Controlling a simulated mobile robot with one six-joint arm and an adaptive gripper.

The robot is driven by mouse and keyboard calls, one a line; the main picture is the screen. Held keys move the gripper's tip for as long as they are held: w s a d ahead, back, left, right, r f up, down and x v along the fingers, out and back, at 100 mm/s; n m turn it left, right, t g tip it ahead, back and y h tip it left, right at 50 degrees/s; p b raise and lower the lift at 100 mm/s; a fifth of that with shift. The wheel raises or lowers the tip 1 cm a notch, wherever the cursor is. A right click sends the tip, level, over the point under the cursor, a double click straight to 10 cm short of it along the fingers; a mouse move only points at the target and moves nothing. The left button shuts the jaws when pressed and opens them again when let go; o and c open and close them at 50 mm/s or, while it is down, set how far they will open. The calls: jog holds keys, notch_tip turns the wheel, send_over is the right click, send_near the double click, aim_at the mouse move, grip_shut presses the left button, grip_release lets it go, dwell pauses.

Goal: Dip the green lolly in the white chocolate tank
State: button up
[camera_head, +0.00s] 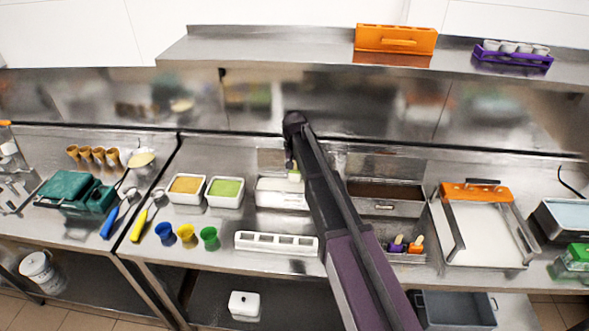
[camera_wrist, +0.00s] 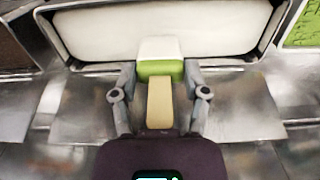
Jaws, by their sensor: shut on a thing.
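My gripper (camera_wrist: 160,92) is shut on the green lolly (camera_wrist: 160,69), with its pale stick (camera_wrist: 160,102) between the fingers. The lolly's far part is white and a green band shows nearer the stick. In the head view my gripper (camera_head: 291,163) is partly hidden by my arm, and the lolly (camera_head: 294,176) shows small at the back of the white chocolate tank (camera_head: 283,197). The tank, filled with white, also shows in the wrist view (camera_wrist: 90,35), just beyond the lolly. I cannot tell whether the lolly touches the white surface.
A dark chocolate tank (camera_head: 385,204) stands to the right. Orange (camera_head: 187,189) and green (camera_head: 225,191) tubs stand to the left. A white slotted holder (camera_head: 276,243) lies in front. A steel shelf (camera_head: 290,47) runs above.

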jog(key=shift+r, duration=0.15)
jog(key=shift+r+p, duration=2.4)
jog(key=shift+p, duration=0.1)
